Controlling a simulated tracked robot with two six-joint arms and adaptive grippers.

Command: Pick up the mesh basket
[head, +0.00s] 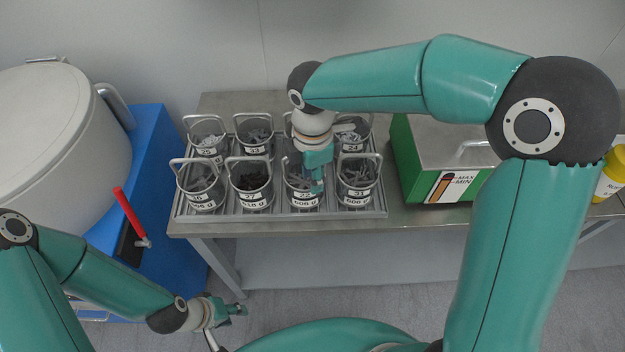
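Several mesh baskets with upright loop handles and white number labels stand in two rows in a metal tray (280,214) on the bench. My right gripper (318,186) points down over the third mesh basket from the left in the front row (304,199). Its fingers are at the basket's rim and hide much of its handle. I cannot tell whether they are closed on the handle. This basket holds grey pieces and sits in the tray. My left gripper (240,310) is low at the front, away from the baskets; its finger opening is unclear.
Neighbouring baskets (252,187) stand close on both sides. A green box with a metal lid (440,150) stands right of the tray. A large white drum (60,130) and a blue cabinet (165,190) with a red lever (128,212) are at the left.

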